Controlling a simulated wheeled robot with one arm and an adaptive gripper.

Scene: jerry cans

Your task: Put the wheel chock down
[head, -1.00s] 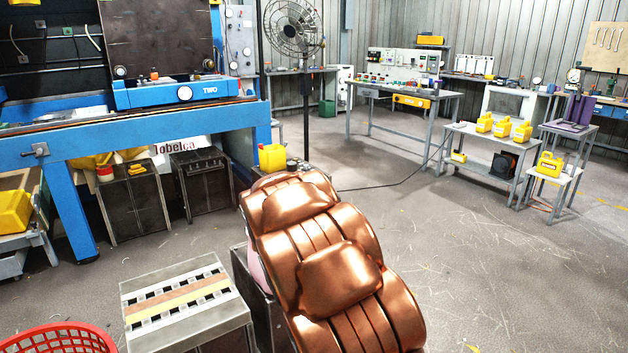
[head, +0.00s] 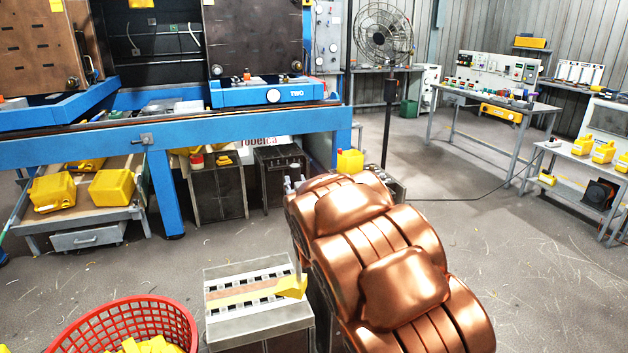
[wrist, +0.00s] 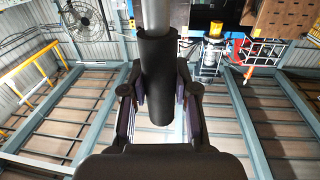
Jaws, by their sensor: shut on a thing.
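The wheel chock (head: 291,287) is a yellow wedge on a thin grey rod. In the head view the wedge hangs low by the right end of the top of a grey metal cabinet (head: 262,322); I cannot tell whether it touches. The rod rises toward my gripper (head: 292,185), which is mostly hidden behind my copper arm. In the wrist view my gripper (wrist: 159,95) is shut on the dark grip (wrist: 157,75) of the chock's grey rod. The wedge is out of sight there.
A red basket (head: 125,310) holding yellow pieces stands left of the cabinet. A blue machine frame (head: 180,140) stands behind, with a shelf of yellow cans (head: 112,187) at left. A fan (head: 383,35) and workbenches (head: 500,105) are further back. Open floor lies to the right.

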